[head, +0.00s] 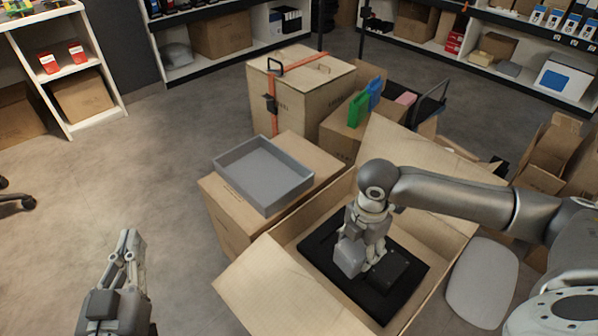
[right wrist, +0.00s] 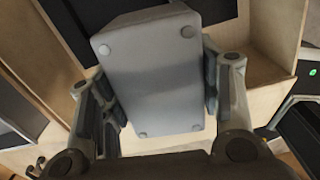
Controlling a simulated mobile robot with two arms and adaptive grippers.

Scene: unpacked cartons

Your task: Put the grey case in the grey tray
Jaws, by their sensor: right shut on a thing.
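The grey case (head: 350,257) is held in my right gripper (head: 366,250) above the black foam inside the open carton. In the right wrist view the case (right wrist: 155,80) shows a flat grey face with small round feet, and the fingers (right wrist: 158,115) press its two sides. The grey tray (head: 262,173) is shallow, rectangular and empty. It lies on a closed carton to the left of the open one. My left gripper (head: 131,240) is at the lower left over the floor, away from both; its fingertips look close together, but any gap is unclear.
The open carton (head: 310,235) has raised walls and spread flaps around my right gripper. A dark item (head: 390,268) lies on the black foam (head: 415,275). A strapped carton (head: 305,80) and a box with coloured folders (head: 350,125) stand behind.

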